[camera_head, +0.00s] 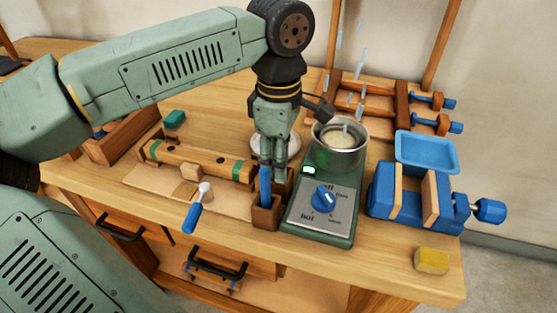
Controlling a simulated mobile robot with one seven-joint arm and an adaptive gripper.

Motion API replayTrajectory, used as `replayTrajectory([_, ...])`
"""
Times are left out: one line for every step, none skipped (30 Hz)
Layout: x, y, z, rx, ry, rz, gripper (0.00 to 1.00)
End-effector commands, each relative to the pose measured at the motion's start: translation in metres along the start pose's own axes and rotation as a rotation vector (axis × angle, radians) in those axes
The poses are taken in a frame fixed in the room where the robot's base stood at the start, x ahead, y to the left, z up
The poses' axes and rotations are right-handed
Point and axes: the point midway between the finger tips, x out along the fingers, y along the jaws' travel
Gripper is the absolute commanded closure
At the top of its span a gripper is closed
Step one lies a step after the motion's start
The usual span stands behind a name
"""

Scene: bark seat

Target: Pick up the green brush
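I cannot make out a clearly green brush. A blue-handled brush (194,210) with a pale tip lies at the front left of the bench, its handle toward the front edge. My gripper (271,170) points down over a small brown wooden holder (266,218). A blue handle-like piece (265,186) stands upright in this holder, right at my fingertips. Whether the fingers are closed on it, or only beside it, I cannot tell. A small green block (174,119) lies at the back left.
A green heater (318,228) with a blue knob and a metal pot (341,150) stands right of the holder. A blue vise (420,203), a blue tray (427,152) and a yellow block (431,261) are further right. A wooden beam (200,160) lies left.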

Motion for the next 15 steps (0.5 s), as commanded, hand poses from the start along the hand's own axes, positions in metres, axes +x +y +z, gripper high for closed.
replayTrajectory([-0.0002,0.0,0.0,0.0,0.0,0.0,0.7])
replayTrajectory([-0.0002,0.0001,0.0,0.0,0.0,0.0,0.72])
replayTrajectory([-0.0002,0.0001,0.0,0.0,0.0,0.0,0.74])
replayTrajectory([-0.0002,0.0,0.0,0.0,0.0,0.0,0.76])
replayTrajectory([-0.0003,0.0001,0.0,0.0,0.0,0.0,0.78])
replayTrajectory([-0.0003,0.0001,0.0,0.0,0.0,0.0,0.81])
replayTrajectory([-0.0003,0.0001,0.0001,0.0,0.0,0.0,0.83])
replayTrajectory([-0.0003,0.0001,0.0,0.0,0.0,0.0,0.85])
replayTrajectory([-0.0003,0.0,0.0,0.0,0.0,0.0,0.88])
replayTrajectory([-0.0003,0.0,0.0,0.0,0.0,0.0,0.9])
replayTrajectory([-0.0004,0.0001,0.0,0.0,0.0,0.0,0.92])
replayTrajectory([-0.0004,0.0001,0.0,0.0,0.0,0.0,0.94])
replayTrajectory([-0.0004,0.0,0.0001,0.0,0.0,0.0,0.96])
replayTrajectory([-0.0004,0.0,0.0001,0.0,0.0,0.0,0.98])
replayTrajectory([-0.0004,0.0,0.0001,0.0,0.0,0.0,1.0])
